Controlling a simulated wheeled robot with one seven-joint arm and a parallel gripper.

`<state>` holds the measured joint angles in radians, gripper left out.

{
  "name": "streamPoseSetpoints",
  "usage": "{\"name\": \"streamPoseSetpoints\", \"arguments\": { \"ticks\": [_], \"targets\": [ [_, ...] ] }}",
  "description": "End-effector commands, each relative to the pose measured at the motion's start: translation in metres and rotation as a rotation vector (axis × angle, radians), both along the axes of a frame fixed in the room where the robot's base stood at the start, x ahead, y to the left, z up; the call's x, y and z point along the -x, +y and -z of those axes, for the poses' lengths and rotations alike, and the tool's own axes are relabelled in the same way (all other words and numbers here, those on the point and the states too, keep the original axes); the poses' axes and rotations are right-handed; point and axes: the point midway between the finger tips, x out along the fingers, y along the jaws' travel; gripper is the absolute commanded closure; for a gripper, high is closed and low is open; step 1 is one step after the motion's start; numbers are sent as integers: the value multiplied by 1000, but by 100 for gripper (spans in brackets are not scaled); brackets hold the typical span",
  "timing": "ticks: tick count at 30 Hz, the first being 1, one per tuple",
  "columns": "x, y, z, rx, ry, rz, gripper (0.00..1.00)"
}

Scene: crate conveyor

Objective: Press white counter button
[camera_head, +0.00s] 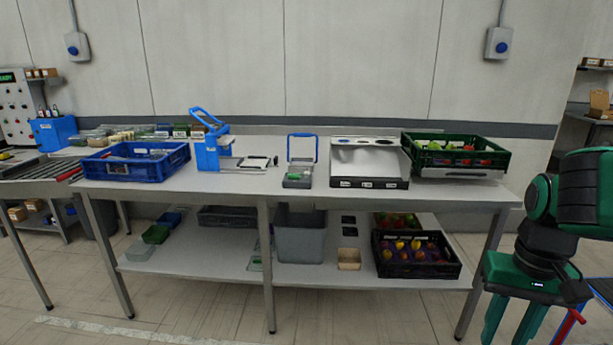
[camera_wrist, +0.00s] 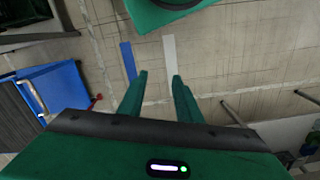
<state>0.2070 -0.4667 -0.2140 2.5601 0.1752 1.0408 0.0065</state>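I cannot clearly make out a white counter button in either view. On the table stand a white panel with a black front edge (camera_head: 368,165), a small grey device with a green top and blue handle (camera_head: 298,181), and a blue device (camera_head: 207,152). My gripper (camera_head: 510,328) hangs at the lower right of the head view, right of the table and apart from all of these. In the wrist view my gripper (camera_wrist: 160,76) points at the floor, its two green fingers apart with nothing between them.
The steel table (camera_head: 250,192) fills the middle, with a blue crate (camera_head: 138,172) on its left and a green crate (camera_head: 475,168) on its right. A conveyor (camera_head: 42,172) and control panel (camera_head: 14,112) stand far left. The floor before the table looks clear.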

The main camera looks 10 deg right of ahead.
Motion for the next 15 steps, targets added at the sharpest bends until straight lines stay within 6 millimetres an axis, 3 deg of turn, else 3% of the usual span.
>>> {"name": "streamPoseSetpoints", "arguments": {
  "ticks": [11,15],
  "targets": [
    [0,0,0,0,0,0,69],
    [0,0,0,0,0,0,97]
  ]
}}
